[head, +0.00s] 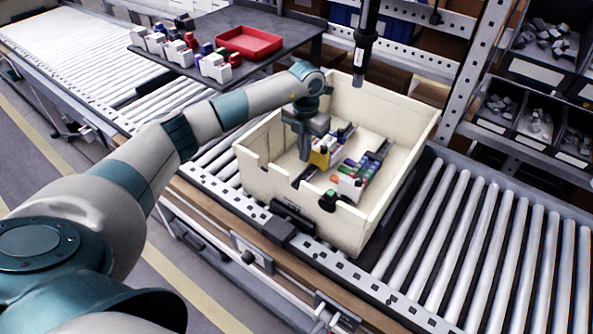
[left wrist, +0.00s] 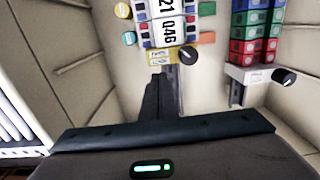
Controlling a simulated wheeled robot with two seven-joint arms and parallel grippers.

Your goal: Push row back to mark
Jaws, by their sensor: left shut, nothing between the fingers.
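My left gripper (head: 305,156) is shut and empty, reaching down inside the cream crate (head: 398,122). It also shows in the left wrist view (left wrist: 162,78), its fingertips just short of a row's yellow end piece (left wrist: 172,54). I cannot tell whether they touch. That row (left wrist: 165,22) has white printed faces with coloured tabs at its sides; in the head view its yellow piece (head: 320,158) is beside the gripper, which partly hides the row. A second row (left wrist: 250,40) of red, blue and green blocks ends in a white block (left wrist: 248,75) with a black knob (left wrist: 284,77). No mark can be made out.
The crate stands on a roller conveyor (head: 470,240), its walls close around the gripper. A black tool (head: 362,50) hangs over the crate's back wall. A dark table (head: 200,25) behind holds a red tray (head: 248,42) and several small blocks. Part bins (head: 540,45) stand at right.

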